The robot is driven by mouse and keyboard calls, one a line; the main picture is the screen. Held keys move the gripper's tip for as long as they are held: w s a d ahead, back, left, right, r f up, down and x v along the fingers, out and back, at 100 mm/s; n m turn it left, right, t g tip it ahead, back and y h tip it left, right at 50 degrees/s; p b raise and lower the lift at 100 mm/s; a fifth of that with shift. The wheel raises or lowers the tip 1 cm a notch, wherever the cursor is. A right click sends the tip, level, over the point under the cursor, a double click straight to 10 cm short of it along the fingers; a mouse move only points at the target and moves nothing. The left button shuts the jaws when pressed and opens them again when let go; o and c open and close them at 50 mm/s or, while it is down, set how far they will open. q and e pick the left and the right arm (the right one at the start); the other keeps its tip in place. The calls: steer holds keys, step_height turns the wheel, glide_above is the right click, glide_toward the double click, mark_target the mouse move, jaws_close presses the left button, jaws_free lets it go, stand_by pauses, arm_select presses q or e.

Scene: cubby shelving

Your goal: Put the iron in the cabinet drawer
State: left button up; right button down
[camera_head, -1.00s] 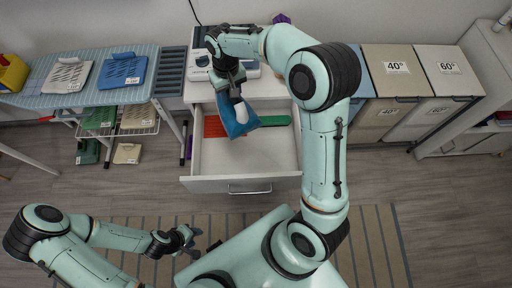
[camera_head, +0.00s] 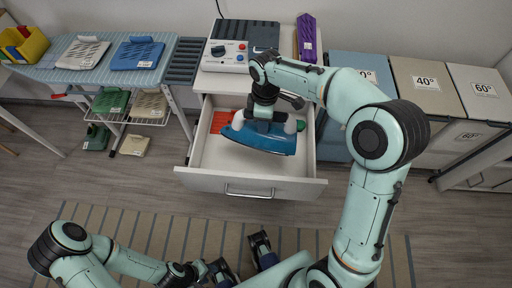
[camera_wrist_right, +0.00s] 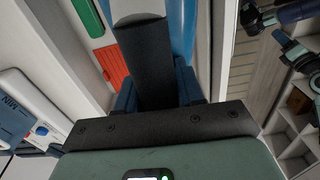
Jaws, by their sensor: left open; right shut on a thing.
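The blue iron (camera_head: 258,138) is at the open cabinet drawer (camera_head: 250,183) in the head view, lying level over its inside. I cannot tell whether it touches the drawer floor. My right gripper (camera_head: 266,116) is shut on the iron from above and hides part of it. In the right wrist view, the blue iron (camera_wrist_right: 183,30) shows behind the dark gripper parts. My left gripper (camera_head: 200,272) is open and empty, low in the head view, well away from the drawer.
A red item (camera_head: 221,120) lies inside the drawer at its back left. An ironing table (camera_head: 90,75) is to the left, bins (camera_head: 428,85) to the right.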

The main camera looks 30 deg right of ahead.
steer(key=shift+a+f, duration=0.15)
steer(key=shift+f, duration=0.2)
step_height(320, 180, down, 20)
steer(key=b, duration=0.2)
steer(key=shift+r, duration=0.25)
steer(key=shift+w, duration=0.1)
steer(key=shift+f, duration=0.2)
steer(key=c, duration=0.7)
jaws_free()
steer(key=shift+r, duration=0.1)
